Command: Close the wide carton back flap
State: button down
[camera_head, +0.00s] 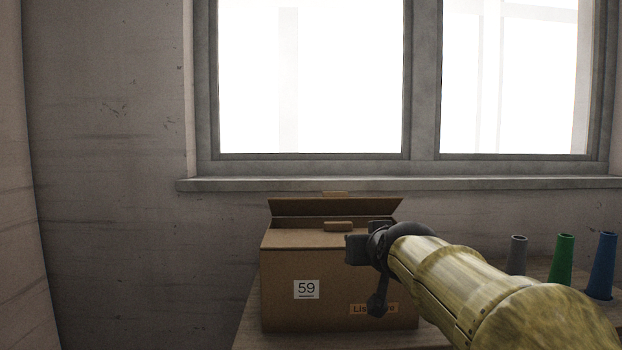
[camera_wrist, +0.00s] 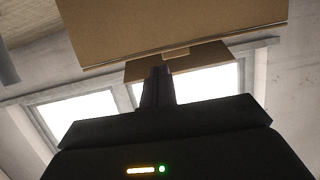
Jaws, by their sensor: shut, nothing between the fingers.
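The wide brown carton (camera_head: 340,290) stands on the table with a "59" label on its front. Its back flap (camera_head: 335,207) stands raised and leans at the rear, with a dark gap in front of it. The front top panel (camera_head: 295,239) looks folded down. My gripper (camera_head: 352,249) is shut and empty at the carton's upper right front. In the wrist view, my gripper's fingers (camera_wrist: 158,72) are together, overlapping the smaller panel (camera_wrist: 205,60), which looks like the back flap. A larger cardboard panel (camera_wrist: 170,30) fills the top. Contact cannot be told.
Grey (camera_head: 517,255), green (camera_head: 562,259) and blue (camera_head: 603,265) cones stand on the table at the right. A window with a sill (camera_head: 400,184) is in the wall behind the carton. My forearm covers part of the carton's right side.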

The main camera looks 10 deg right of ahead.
jog(key=s+a+f+g+y+p, duration=0.1)
jog(key=s+a+f+g, duration=0.15)
jog(key=f, duration=0.65)
jog(key=s+a+f+g+y+p, duration=0.1)
jog(key=s+a+f+g+p, duration=0.15)
jog(key=f, duration=0.65)
jog(key=s+a+f+n+g+p, duration=0.1)
jog(key=s+a+f+g, duration=0.2)
jog(key=s+f, duration=1)
jog(key=s+g, duration=0.1)
jog(key=g, duration=0.2)
jog(key=shift+s+a+f+n+p, duration=0.15)
jog(key=shift+s+f+n+p, duration=0.2)
jog(key=shift+s+n+p, duration=0.05)
jog(key=shift+w, duration=0.1)
